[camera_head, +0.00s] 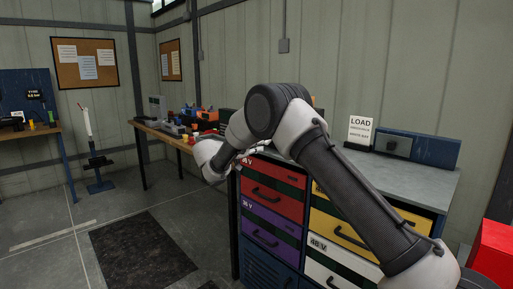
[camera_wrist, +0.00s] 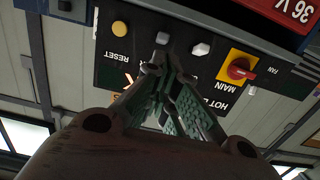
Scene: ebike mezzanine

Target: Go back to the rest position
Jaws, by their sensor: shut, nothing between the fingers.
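In the wrist view my gripper (camera_wrist: 158,70) has its two fingers drawn together at the tips, shut and empty. Behind the tips is a dark control panel (camera_wrist: 110,75), its lettering upside down. In the head view my arm rises from the lower right, bends at a high elbow and comes down in front of the drawer cabinet (camera_head: 238,225). My fingers cannot be made out there.
The panel carries a yellow knob (camera_wrist: 119,27), a white button (camera_wrist: 200,49) and a red switch (camera_wrist: 238,69). The cabinet has red (camera_head: 273,190), purple and yellow drawers. A workbench (camera_head: 160,132) stands behind. A dark mat (camera_head: 140,250) lies on open floor at left.

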